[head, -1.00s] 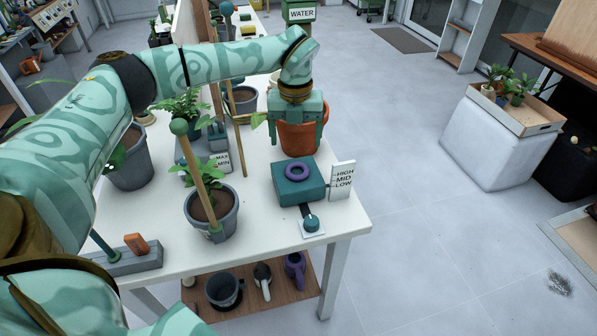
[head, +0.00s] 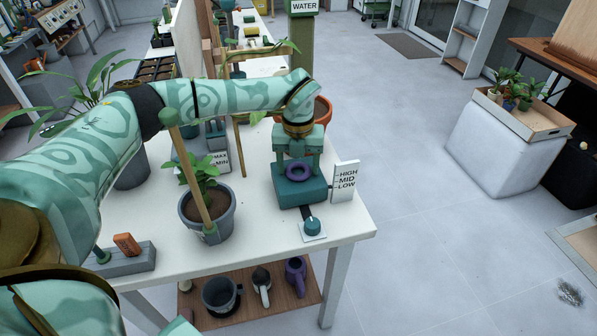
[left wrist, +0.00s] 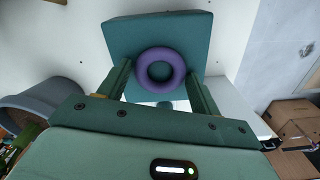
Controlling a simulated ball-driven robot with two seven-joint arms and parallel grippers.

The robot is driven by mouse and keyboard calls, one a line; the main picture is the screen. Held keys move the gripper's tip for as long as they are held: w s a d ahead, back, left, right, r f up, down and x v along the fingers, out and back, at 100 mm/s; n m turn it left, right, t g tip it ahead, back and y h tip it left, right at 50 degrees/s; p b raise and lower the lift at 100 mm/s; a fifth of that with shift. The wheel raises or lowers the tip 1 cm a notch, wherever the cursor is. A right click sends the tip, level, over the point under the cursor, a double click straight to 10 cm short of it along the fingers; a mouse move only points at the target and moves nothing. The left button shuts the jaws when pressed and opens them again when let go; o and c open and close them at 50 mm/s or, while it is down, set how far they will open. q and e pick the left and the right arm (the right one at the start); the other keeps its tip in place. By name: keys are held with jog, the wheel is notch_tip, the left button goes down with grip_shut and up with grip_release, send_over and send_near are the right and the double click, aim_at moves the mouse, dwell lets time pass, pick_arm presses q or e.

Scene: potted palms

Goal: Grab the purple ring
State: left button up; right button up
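The purple ring (head: 300,172) lies flat on top of a teal square block (head: 290,196) on the white table. It also shows in the left wrist view (left wrist: 144,71), with its round hole facing the camera. My left gripper (head: 298,160) is over the block, pointing down, with one finger on either side of the ring. In the left wrist view the left gripper (left wrist: 158,78) is open, with gaps between the fingers and the ring. I cannot tell how far the fingertips are above the block. My right gripper is not in view.
A HIGH/MID/LOW card (head: 345,181) stands right of the block, and a teal knob (head: 312,226) is in front. A grey pot with a plant (head: 222,222) and a wooden stake are to the left. A terracotta pot (head: 323,109) is behind the gripper.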

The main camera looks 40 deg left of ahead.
pick_arm(q)
jog(key=c, duration=0.6)
jog(key=shift+r, duration=0.1)
